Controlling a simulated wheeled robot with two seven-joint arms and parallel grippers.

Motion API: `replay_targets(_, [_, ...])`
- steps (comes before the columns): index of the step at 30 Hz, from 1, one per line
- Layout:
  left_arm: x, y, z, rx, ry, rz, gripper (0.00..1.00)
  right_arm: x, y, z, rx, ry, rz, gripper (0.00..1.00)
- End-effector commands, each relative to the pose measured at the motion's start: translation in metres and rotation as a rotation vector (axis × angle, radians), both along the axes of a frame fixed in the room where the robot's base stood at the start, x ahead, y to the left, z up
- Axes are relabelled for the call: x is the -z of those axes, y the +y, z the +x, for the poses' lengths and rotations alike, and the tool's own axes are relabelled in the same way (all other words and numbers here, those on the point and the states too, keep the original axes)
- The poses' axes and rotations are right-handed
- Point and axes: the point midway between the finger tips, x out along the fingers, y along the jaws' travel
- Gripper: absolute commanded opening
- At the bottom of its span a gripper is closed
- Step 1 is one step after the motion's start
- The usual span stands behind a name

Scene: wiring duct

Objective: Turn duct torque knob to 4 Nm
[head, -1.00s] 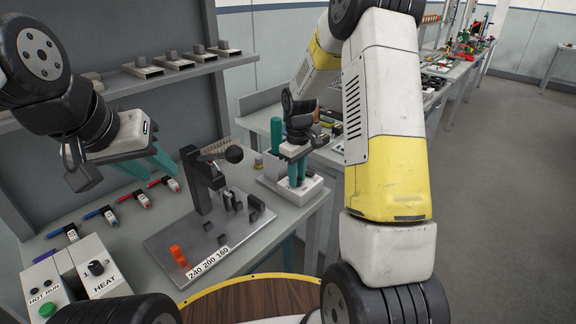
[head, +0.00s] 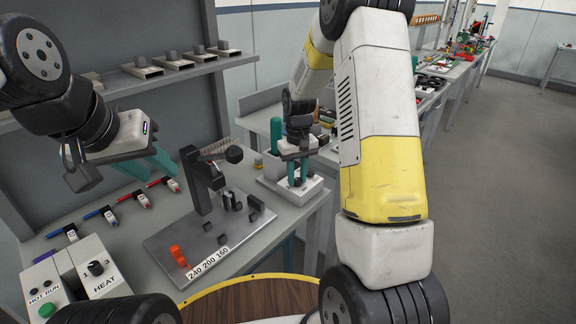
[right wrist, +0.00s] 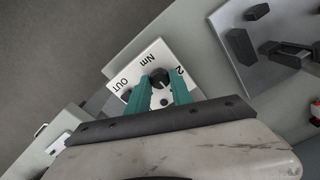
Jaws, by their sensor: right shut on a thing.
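The torque box (right wrist: 150,60) is a small pale block marked Nm, 2 and OUT in the right wrist view. Its dark round knob (right wrist: 160,77) sits between the teal fingers of my right gripper (right wrist: 162,92), which is shut on it. In the head view my right gripper (head: 298,172) points down onto the box (head: 311,188) at the far end of the bench, and its fingers hide the knob. The pointer and the 4 mark cannot be made out. My left gripper (head: 152,163) hangs above the left of the bench, teal fingers apart and empty.
A metal plate (head: 165,242) with a lever press and the label 240 200 160 stands left of the box. A teal cylinder (head: 275,135) stands just behind my right gripper.

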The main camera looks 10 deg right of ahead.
Motion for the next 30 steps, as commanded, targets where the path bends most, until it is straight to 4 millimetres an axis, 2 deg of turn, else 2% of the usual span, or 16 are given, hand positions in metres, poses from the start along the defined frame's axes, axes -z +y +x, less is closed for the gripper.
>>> replay_targets(7, [0.0,0.0,0.0,0.0,0.0,0.0,0.36,-0.001,0.0,0.001,-0.001,-0.004,0.0,0.0])
replay_targets(8, [0.0,0.0,0.0,0.0,0.0,0.0,0.36,-0.001,0.0,0.001,-0.001,-0.004,0.0,0.28])
replay_targets(11, [0.0,0.0,0.0,0.0,0.0,0.0,0.36,-0.001,0.0,0.001,-0.001,-0.004,0.0,0.48])
replay_targets(22, [0.0,0.0,0.0,0.0,0.0,0.0,0.36,-0.004,0.0,0.001,-0.001,-0.003,0.0,0.48])
replay_targets(26, [0.0,0.0,0.0,0.0,0.0,0.0,0.36,-0.021,0.0,0.001,-0.001,-0.005,0.0,0.48])
replay_targets(30, [0.0,0.0,0.0,0.0,0.0,0.0,0.36,-0.046,0.0,0.002,-0.001,-0.006,0.0,0.48])
